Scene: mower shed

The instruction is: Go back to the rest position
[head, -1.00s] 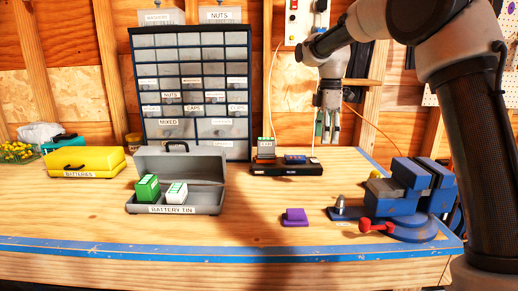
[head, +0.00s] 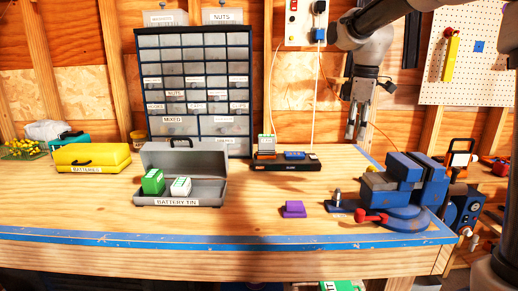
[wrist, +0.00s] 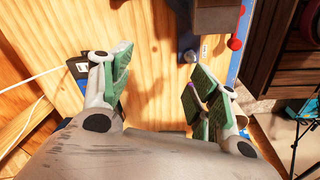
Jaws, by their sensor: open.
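My gripper (head: 357,122) hangs fingers-down above the back right of the bench in the head view, behind the vise and to the right of the charger. Its fingers are apart with nothing between them. In the wrist view the two green-padded fingers (wrist: 160,95) are spread wide over bare bench wood. My arm reaches in from the upper right of the head view.
The blue vise (head: 405,180) with its red handle stands at the bench's right. A black charger (head: 285,163), purple block (head: 293,209), open battery tin (head: 180,201) holding green and white packs, yellow case (head: 92,158) and drawer cabinet (head: 196,95) share the bench.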

